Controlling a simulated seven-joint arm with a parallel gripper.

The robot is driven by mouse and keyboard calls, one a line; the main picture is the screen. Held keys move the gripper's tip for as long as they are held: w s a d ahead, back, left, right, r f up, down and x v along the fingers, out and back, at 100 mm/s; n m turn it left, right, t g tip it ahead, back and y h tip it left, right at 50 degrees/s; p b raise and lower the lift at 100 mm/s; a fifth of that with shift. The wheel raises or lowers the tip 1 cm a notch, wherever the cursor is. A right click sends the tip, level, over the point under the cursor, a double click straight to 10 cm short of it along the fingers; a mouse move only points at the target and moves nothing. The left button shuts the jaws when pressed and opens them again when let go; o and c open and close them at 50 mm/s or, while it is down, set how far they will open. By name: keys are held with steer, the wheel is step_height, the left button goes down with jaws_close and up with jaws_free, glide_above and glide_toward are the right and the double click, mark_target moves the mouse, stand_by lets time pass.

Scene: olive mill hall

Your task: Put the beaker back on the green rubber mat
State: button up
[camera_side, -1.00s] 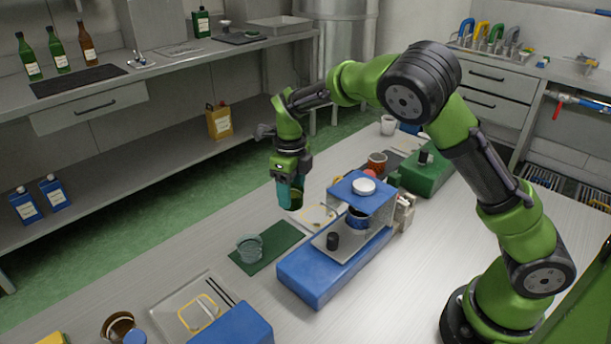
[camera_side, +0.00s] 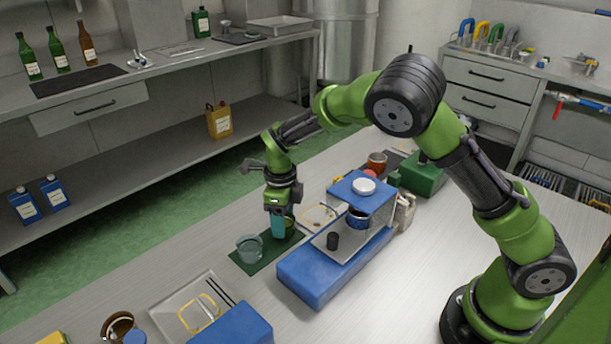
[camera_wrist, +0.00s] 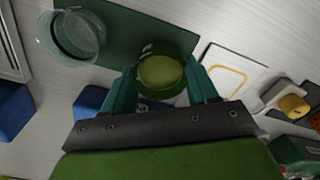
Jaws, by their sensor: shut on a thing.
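My gripper (camera_side: 279,225) is shut on a beaker (camera_wrist: 160,72) of yellow-green liquid. In the wrist view the beaker sits between the two teal fingers (camera_wrist: 163,88). In the side view the fingers hide most of it. The green rubber mat (camera_side: 263,263) lies on the table, left of the blue stand. The held beaker is at the mat's far right end, and in the wrist view it overlaps the mat's edge (camera_wrist: 122,45). I cannot tell whether it touches the mat. A clear glass vessel (camera_side: 249,248) stands on the mat's left part, apart from my gripper.
The blue stand (camera_side: 318,277) with a white-lidded upper shelf is close to the right of the mat. A pale board with a yellow outline (camera_side: 317,216) lies behind it. A tray (camera_side: 178,301) and another blue block (camera_side: 232,328) are in front. Bare table shows left of the stand.

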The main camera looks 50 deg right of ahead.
steer(key=shift+f, duration=0.15)
steer(key=shift+f, duration=0.2)
stand_by(0.3)
steer(key=o, duration=1.2)
steer(key=shift+r, duration=3.55)
